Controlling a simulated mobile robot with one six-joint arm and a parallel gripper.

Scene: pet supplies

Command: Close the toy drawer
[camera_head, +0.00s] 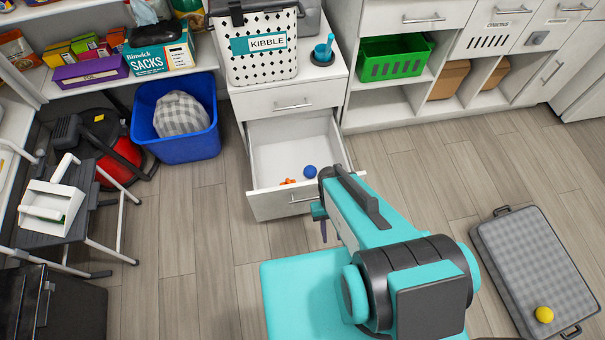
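The toy drawer (268,206) is pulled out of the lower part of the white cabinet. Its front panel and silver handle face the room, and the inside is open to view. A blue ball (310,171) and a small orange toy (287,181) lie in it near the front. My gripper (323,228) is in front of the drawer's right front corner, near the handle's right end. My arm partly covers that corner. The fingers are small and partly hidden, so I cannot tell their opening or whether they touch the drawer.
A shut drawer (290,101) is above, with the kibble bin (262,55) on the cabinet top. A blue tub (178,145) stands left of the cabinet. A grey mat (530,250) with a yellow ball (544,314) lies at right.

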